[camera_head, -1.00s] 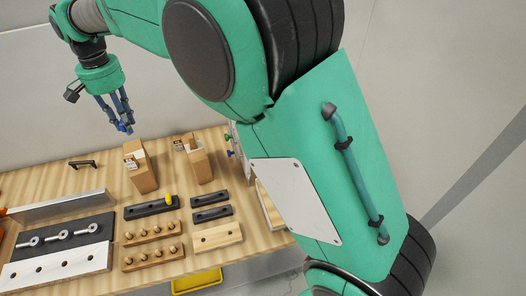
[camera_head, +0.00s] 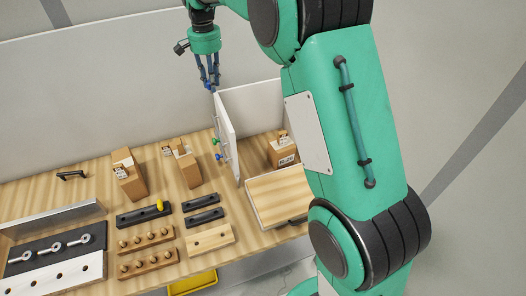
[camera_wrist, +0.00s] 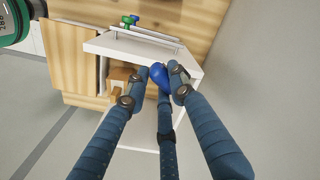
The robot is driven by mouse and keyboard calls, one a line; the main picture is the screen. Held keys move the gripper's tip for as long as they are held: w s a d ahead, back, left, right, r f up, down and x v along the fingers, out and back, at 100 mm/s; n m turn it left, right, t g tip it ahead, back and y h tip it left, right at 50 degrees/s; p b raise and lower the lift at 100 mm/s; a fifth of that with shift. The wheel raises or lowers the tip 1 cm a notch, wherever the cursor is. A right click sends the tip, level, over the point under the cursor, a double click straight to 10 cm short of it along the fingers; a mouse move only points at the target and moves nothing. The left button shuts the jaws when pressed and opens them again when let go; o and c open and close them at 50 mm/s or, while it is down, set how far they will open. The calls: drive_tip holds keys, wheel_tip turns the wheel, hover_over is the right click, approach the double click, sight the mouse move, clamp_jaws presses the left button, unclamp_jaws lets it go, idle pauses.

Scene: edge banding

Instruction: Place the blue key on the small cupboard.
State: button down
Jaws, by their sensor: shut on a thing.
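My gripper (camera_head: 212,87) is shut on the blue key in the wrist view, with the key's rounded blue head (camera_wrist: 158,75) between the fingertips. In the head view the held key can hardly be made out. The small cupboard (camera_head: 227,150) is white, with a side panel and a back wall, and stands at the right of the table. My gripper hangs above its left panel's upper edge; contact cannot be told. In the wrist view the white cupboard (camera_wrist: 105,45) lies behind the fingers. A green key (camera_head: 216,141) and another blue key (camera_head: 217,156) are on its left face.
A cardboard box (camera_head: 283,153) is inside the cupboard, with a wooden panel (camera_head: 280,193) at its front. Two cardboard boxes (camera_head: 130,177) stand left of it. Dark blocks, wooden peg strips (camera_head: 147,238) and a yellow bin (camera_head: 195,282) are nearer.

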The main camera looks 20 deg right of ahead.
drive_tip(key=w+d+m+p, duration=0.1)
drive_tip(key=d+m, duration=0.2)
drive_tip(key=d, duration=1.4)
wheel_tip(320, 180, down, 18)
drive_tip(key=shift+a, duration=0.2)
drive_tip(key=shift+w+f, duration=0.1)
wheel_tip(320, 180, down, 14)
drive_tip(key=shift+r, duration=0.1)
drive_tip(key=shift+f, duration=2)
drive_tip(key=shift+f, duration=0.1)
